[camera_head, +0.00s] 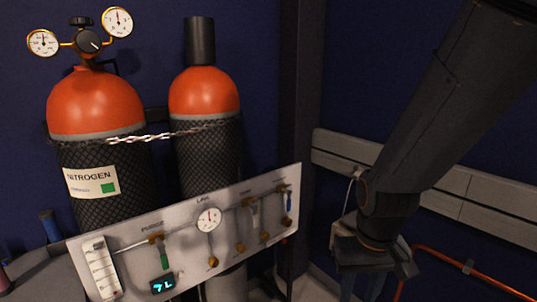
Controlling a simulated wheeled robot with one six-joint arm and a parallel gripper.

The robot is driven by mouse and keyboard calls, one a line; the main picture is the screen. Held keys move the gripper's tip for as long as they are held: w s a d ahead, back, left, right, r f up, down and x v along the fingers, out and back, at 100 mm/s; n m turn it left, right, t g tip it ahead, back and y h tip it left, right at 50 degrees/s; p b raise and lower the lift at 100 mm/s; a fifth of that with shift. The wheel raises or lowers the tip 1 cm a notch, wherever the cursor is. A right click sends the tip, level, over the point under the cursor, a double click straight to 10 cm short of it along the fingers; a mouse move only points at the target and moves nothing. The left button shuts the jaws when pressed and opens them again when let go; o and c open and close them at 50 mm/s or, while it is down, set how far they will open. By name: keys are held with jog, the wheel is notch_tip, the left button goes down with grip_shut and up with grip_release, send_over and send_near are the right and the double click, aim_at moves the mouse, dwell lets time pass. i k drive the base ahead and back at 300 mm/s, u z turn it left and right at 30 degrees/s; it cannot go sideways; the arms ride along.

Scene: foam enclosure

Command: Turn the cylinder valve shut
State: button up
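The nitrogen cylinder (97,105) stands upright at the left, with an orange shoulder, a dark mesh sleeve and a label reading NITROGEN. On its top sits a brass regulator with a round black knob (89,41) and two white dial gauges, one on each side. A small dark part (83,21) shows above the knob; I cannot tell whether it is the valve handwheel. My gripper (366,284) hangs low at the right, far from the cylinder. Its fingers are dark and run toward the bottom edge, so their opening is unclear.
A second orange-topped cylinder (204,95) with a black cap stands beside it. A chain (150,137) crosses both. A white panel (130,258) with a gauge, levers and a display stands in front. Pale rails (470,200) and an orange pipe (450,258) line the right wall.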

aim_at(82, 22)
jog(key=u, duration=0.55)
jog(key=k, duration=0.8)
jog(key=u, duration=0.75)
jog(key=i, duration=0.5)
